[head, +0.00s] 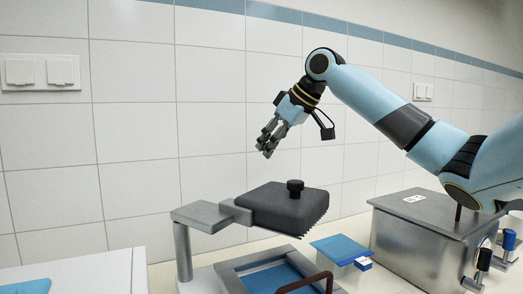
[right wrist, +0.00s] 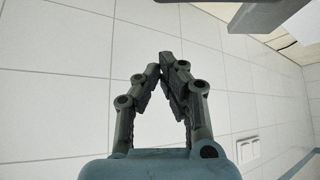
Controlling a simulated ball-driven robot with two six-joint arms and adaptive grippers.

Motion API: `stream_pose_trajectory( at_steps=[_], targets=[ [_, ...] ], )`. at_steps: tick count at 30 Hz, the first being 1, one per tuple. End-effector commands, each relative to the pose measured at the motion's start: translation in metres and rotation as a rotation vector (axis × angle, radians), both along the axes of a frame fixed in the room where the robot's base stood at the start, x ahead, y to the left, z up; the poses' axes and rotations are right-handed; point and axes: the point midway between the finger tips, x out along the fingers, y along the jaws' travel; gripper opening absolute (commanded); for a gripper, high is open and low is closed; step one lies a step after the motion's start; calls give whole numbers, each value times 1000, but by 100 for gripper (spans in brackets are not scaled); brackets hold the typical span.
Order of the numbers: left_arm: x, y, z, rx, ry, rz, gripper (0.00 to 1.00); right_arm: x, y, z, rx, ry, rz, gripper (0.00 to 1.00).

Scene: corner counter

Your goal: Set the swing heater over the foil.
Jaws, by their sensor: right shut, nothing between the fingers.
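The swing heater (head: 275,212) is a dark block with a ribbed edge and a black knob (head: 295,187) on top. It hangs from a grey arm (head: 205,215) on a post (head: 183,252). A metal frame (head: 228,270) with a blue sheet (head: 268,278), perhaps the foil, is below and in front of it. I cannot tell whether the heater is directly above the sheet. My right gripper (head: 265,151) is shut and empty, in the air above and left of the knob, clear of the heater. Its fingertips meet in the right wrist view (right wrist: 166,62). My left gripper is not in view.
A brown handle (head: 306,283) crosses the frame's front. A blue-topped item (head: 338,247) lies right of it. A steel box with taps (head: 415,235) stands at right, under my right arm. A white surface (head: 75,276) is at left. The tiled wall is behind.

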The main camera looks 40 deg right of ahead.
Motion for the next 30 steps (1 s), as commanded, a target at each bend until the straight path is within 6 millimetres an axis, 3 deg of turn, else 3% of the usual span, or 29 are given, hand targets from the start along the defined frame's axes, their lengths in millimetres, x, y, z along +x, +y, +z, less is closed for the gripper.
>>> stream_pose_trajectory(
  at_steps=[12,20,30],
  targets=[
    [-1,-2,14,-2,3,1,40,49,14,-62,5,0,0,0],
    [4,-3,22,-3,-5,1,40,15,3,-61,-5,1,-1,0],
    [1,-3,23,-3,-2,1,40,9,3,-61,1,-2,-1,0]
  ],
)
